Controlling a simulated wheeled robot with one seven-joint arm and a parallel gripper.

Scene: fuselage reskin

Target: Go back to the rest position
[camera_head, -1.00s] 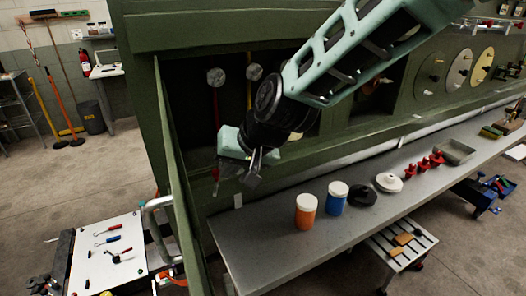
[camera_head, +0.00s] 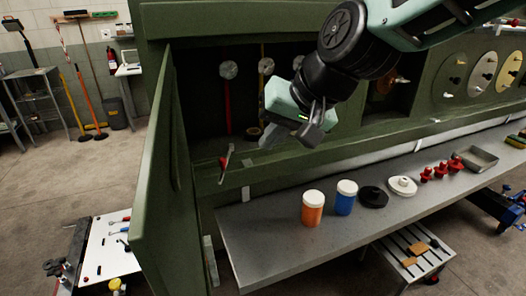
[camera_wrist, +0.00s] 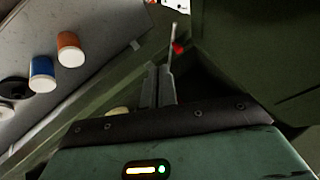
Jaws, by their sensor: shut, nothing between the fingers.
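My gripper (camera_head: 268,138) hangs in front of the open recess of the green cabinet (camera_head: 152,150), above the back of the grey bench. In the wrist view its two fingers (camera_wrist: 158,82) lie close together with nothing between them. A red-handled tool (camera_head: 226,163) stands at the cabinet's ledge, left of my gripper and apart from it. It also shows in the wrist view (camera_wrist: 176,46), beyond the fingertips.
The bench (camera_head: 260,240) holds an orange jar (camera_head: 312,210), a blue jar (camera_head: 345,200), a black disc (camera_head: 373,197), a white lidded piece (camera_head: 402,186) and red pieces (camera_head: 441,168). A white-topped cart (camera_head: 112,262) stands lower left. Floor (camera_head: 60,185) is free at left.

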